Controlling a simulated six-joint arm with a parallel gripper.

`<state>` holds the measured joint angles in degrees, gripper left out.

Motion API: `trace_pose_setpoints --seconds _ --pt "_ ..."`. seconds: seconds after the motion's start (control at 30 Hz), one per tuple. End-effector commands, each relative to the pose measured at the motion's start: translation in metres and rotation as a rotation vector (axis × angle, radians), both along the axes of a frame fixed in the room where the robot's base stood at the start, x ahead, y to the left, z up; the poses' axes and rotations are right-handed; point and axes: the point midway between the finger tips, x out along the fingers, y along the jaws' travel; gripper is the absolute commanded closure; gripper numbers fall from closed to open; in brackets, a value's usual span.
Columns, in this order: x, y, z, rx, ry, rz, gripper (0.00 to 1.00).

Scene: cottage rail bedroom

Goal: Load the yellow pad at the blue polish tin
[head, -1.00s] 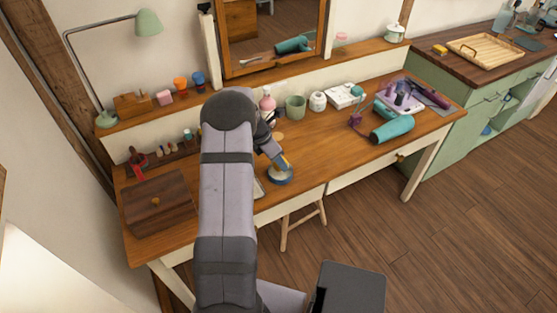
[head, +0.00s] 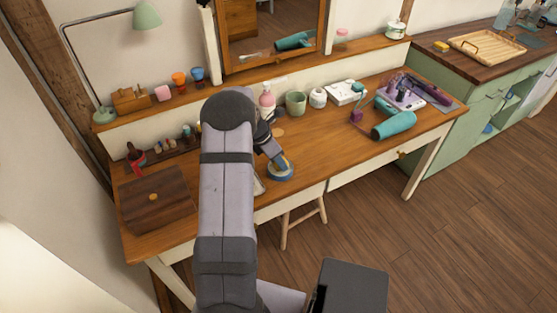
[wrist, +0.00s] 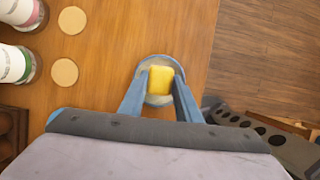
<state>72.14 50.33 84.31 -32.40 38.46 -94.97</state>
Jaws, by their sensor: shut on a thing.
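The yellow pad (wrist: 160,80) shows between the two blue fingers of my gripper (wrist: 160,90) in the wrist view. My gripper is shut on it. The blue polish tin (head: 279,172) is round and open with a pale inside, on the dressing table near its front edge. Its rim (wrist: 158,58) shows around the pad in the wrist view. The pad is over or in the tin; I cannot tell whether it touches the contents. In the head view my gripper (head: 281,163) points down at the tin, and the pad is mostly hidden by the fingers.
Two pale round discs (wrist: 66,72) and bottles (wrist: 16,64) lie left of the tin. A green cup (head: 296,103), a white jar (head: 318,98) and a teal hair dryer (head: 393,125) stand farther right. A wooden box (head: 155,200) is at the left. The table around the tin is clear.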

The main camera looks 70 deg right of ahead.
Motion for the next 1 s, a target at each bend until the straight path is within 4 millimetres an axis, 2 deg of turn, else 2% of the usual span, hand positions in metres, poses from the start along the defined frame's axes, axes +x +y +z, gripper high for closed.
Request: trace_pose_setpoints --seconds 1.0 --pt "0.0 -0.0001 -0.0096 0.0 0.0 0.0 0.88"
